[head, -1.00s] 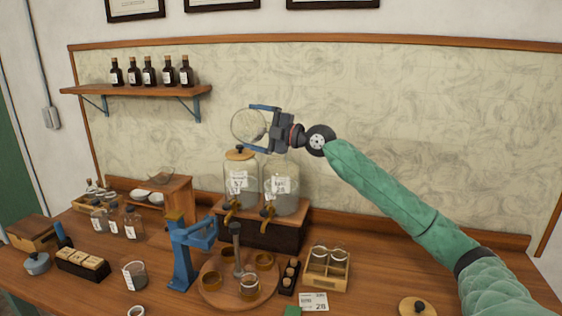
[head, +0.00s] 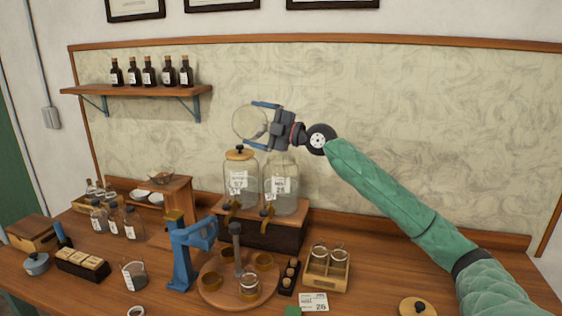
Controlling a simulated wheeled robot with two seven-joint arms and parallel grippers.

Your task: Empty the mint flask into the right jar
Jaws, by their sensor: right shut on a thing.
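My right gripper (head: 262,126) is shut on a round, clear glass flask (head: 247,122), high in front of the back panel. The flask looks pale and see-through; I cannot make out its contents, and its neck is hard to tell. The right jar (head: 281,188) is a large labelled glass jar with a brass tap and no lid on top. It stands just below my gripper, and the flask shows up and to the left of its mouth. The left jar (head: 240,186) beside it has a wooden lid with a black knob. My left gripper is not in view.
Both jars stand on a wooden stand (head: 262,232). A blue stand (head: 182,258), a round wooden tray (head: 215,296) and a small crate with jars (head: 326,275) are in front. A loose lid (head: 418,306) lies at the right.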

